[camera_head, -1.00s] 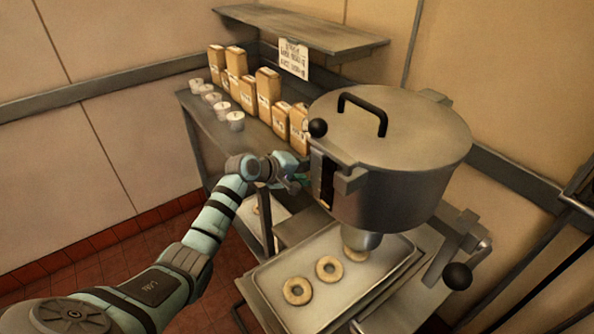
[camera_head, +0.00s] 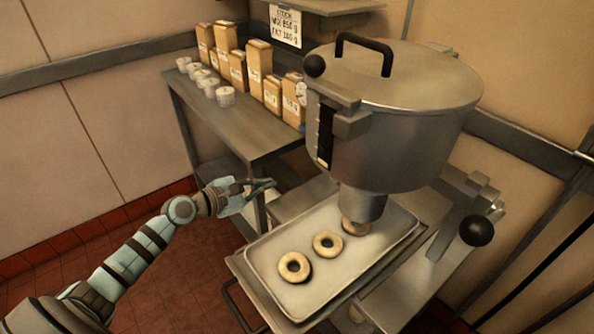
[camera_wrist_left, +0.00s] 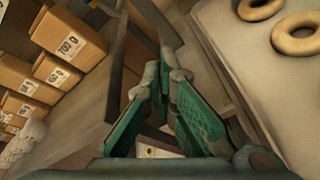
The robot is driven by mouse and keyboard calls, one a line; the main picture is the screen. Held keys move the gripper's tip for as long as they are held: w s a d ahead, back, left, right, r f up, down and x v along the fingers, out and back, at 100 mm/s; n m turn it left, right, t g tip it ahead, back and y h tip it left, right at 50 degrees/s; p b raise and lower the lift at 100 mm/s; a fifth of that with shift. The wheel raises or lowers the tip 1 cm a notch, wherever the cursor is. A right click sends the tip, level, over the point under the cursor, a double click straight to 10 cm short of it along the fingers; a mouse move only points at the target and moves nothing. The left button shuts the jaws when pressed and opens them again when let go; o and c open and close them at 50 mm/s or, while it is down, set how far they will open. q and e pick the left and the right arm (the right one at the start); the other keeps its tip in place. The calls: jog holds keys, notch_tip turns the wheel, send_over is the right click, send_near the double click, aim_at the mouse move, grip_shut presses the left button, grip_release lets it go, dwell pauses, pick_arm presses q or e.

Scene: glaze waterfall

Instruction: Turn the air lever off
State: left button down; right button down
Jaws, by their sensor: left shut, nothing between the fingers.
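A large lidded steel pot (camera_head: 420,105) stands over the tray, with a nozzle at its bottom. A black ball knob (camera_head: 314,65) sits at its upper left, above a dark slotted gauge (camera_head: 326,135). A second black ball knob (camera_head: 476,231) is on an arm at the right, below the pot. I cannot tell which is the air lever. My left gripper (camera_head: 262,187) is shut and empty, left of and below the pot, touching neither knob. Its green-padded fingers (camera_wrist_left: 165,90) show in the left wrist view. My right gripper is not in view.
A tray (camera_head: 345,279) under the nozzle holds several doughnuts (camera_head: 294,267). A shelf (camera_head: 235,135) at the left bears several cartons (camera_head: 258,62) and white cups (camera_head: 225,96). Open floor (camera_head: 200,275) lies below my left arm.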

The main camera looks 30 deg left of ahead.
pick_arm(q)
jog(key=w+d+r+n, duration=0.1)
jog(key=w+d+r, duration=0.1)
jog(key=w, duration=0.3)
jog(key=w+d+r+n+t, duration=0.1)
jog(key=w+d+r, duration=0.1)
jog(key=w, duration=0.4)
jog(key=shift+d+y, duration=0.3)
jog(key=shift+d, duration=0.25)
jog(key=shift+w+f, duration=0.1)
jog(key=shift+w, duration=0.05)
jog(key=n+p, duration=0.1)
jog(key=p, duration=0.1)
jog(key=r+n+p, duration=0.1)
jog(key=p, duration=0.1)
jog(key=shift+d+r+h, duration=0.1)
jog(key=shift+d+h, duration=0.15)
jog(key=shift+h, duration=0.15)
